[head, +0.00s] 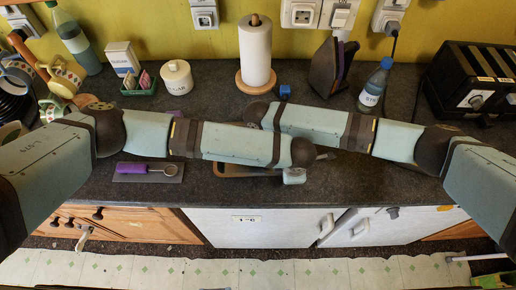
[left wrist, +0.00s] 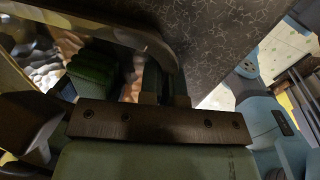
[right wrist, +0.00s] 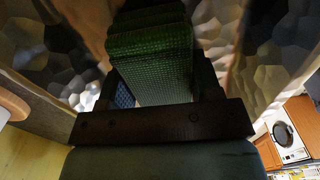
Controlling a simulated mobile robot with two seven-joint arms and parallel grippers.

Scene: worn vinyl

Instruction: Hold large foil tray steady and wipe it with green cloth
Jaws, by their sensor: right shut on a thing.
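The large foil tray is mostly hidden under my crossed arms in the head view. Its shiny, dimpled metal shows in the left wrist view (left wrist: 22,55) and around the fingers in the right wrist view (right wrist: 262,60). The green cloth (right wrist: 150,62), ribbed and folded thick, is held between the fingers of my right gripper (right wrist: 160,92), against or close to the tray. It also shows at the left in the left wrist view (left wrist: 92,72). My left gripper (left wrist: 165,92) has its fingers close together at the tray's curved rim; its grip is unclear.
A paper towel roll (head: 255,52), a white lidded pot (head: 177,78), a blue-capped bottle (head: 375,85) and a black toaster (head: 478,80) stand behind. The dark counter (head: 400,185) is clear at front right.

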